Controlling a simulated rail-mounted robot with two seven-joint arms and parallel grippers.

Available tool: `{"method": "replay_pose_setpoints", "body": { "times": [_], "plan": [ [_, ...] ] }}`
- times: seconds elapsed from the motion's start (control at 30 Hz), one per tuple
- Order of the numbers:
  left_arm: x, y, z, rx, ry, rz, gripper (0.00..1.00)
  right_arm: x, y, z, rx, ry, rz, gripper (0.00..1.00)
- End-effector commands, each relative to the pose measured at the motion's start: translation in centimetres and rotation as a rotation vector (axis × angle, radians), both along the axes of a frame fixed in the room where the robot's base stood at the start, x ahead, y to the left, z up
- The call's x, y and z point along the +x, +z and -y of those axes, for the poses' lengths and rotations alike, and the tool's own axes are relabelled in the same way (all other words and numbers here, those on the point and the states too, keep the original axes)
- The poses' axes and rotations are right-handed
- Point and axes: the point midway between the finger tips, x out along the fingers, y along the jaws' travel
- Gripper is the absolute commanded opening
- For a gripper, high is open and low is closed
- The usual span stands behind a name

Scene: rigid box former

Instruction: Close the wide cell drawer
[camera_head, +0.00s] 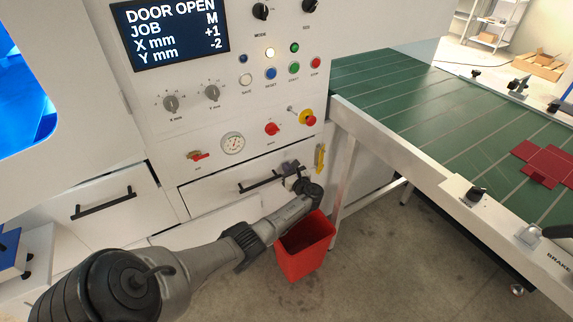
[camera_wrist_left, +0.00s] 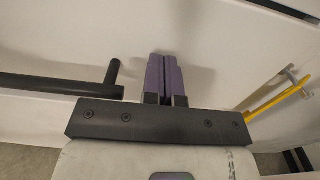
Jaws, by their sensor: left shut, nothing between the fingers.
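A white drawer front (camera_head: 222,195) with a black bar handle (camera_head: 262,181) sits below the control panel. A dark line runs along its top edge; I cannot tell how far it stands out. My left gripper (camera_head: 290,168) is at the right end of this handle, its fingers small in the head view. In the left wrist view the purple fingers (camera_wrist_left: 164,76) are shut together and empty, pointing at the white front. The handle (camera_wrist_left: 60,87) ends just left of them, apart from the fingers. I cannot tell whether the fingertips touch the front. My right gripper is not in view.
Another white drawer (camera_head: 130,222) with a black handle is at the left. A red bin (camera_head: 305,248) stands on the floor below my left forearm. A yellow handle (camera_head: 320,157) is right of the gripper. The green table (camera_head: 440,115) and its leg bound the right side.

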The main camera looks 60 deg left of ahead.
Motion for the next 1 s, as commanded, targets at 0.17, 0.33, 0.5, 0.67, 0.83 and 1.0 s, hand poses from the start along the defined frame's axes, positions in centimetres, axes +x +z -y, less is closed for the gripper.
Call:
{"method": "replay_pose_setpoints", "body": {
  "times": [0.17,0.33,0.5,0.67,0.83,1.0],
  "plan": [
    [0.3,0.5,3.7,-0.001,-0.003,0.001,0.0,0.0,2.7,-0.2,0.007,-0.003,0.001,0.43],
    [0.7,0.4,7.2,-0.001,-0.003,0.003,0.0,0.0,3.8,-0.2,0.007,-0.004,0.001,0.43],
    [0.9,0.3,9.9,0.0,-0.001,0.002,0.0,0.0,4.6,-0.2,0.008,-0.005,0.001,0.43],
    [1.1,0.2,11.5,0.001,-0.001,0.002,0.0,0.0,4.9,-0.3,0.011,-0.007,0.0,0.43],
    [1.2,0.2,12.3,0.001,-0.001,0.003,0.0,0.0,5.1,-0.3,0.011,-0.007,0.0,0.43],
    [1.2,0.1,12.4,0.002,-0.001,0.003,0.0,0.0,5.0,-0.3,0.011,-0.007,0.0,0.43]
  ]
}}
